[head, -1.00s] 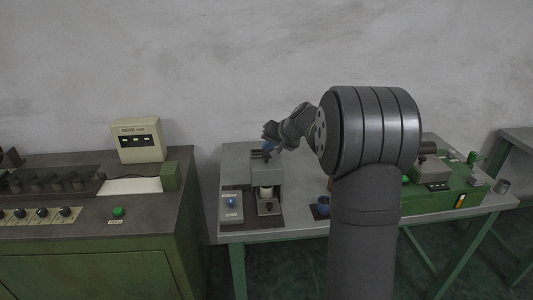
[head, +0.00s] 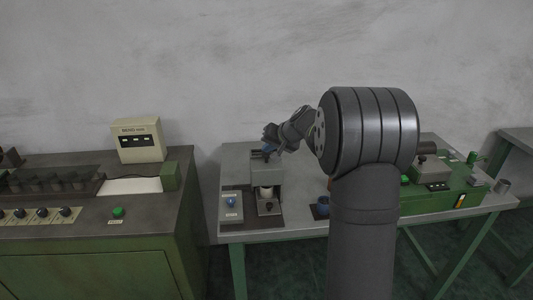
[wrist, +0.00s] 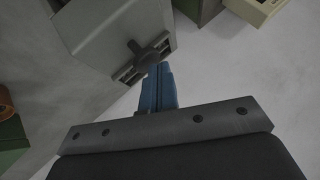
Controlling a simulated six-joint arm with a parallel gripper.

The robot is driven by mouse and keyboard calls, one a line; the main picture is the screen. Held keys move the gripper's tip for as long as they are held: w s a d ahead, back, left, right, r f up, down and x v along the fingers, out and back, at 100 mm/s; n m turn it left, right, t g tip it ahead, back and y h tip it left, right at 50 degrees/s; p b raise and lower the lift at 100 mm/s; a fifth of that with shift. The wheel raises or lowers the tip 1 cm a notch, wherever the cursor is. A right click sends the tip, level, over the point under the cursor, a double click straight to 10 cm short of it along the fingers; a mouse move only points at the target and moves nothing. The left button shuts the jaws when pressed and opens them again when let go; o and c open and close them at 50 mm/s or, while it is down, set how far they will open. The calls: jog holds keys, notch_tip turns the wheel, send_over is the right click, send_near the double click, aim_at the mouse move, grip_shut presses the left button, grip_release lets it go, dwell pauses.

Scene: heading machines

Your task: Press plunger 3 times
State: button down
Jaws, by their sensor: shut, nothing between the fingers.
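A grey machine (head: 265,165) stands at the left end of the grey table. A dark knob-ended part, which looks like the plunger (wrist: 150,50), sticks out of this machine's slotted face in the wrist view. My gripper (wrist: 158,70) has blue fingers, shut and empty, with their tips right by the dark part. I cannot tell whether they touch it. In the head view my gripper (head: 266,149) is at the top of the machine, and the plunger is hard to make out there.
A small box with a blue button (head: 231,201) sits at the machine's left front. A green machine (head: 440,190) is farther right. A green console (head: 95,220) stands to the left across a narrow gap.

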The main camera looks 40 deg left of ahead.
aim_at(269, 154)
jog(key=shift+f, duration=0.55)
dwell(0.6)
jog(key=shift+r, duration=1.25)
jog(key=shift+r, duration=2.55)
notch_tip(269, 154, up, 4)
jog(key=shift+f, duration=0.1)
dwell(0.3)
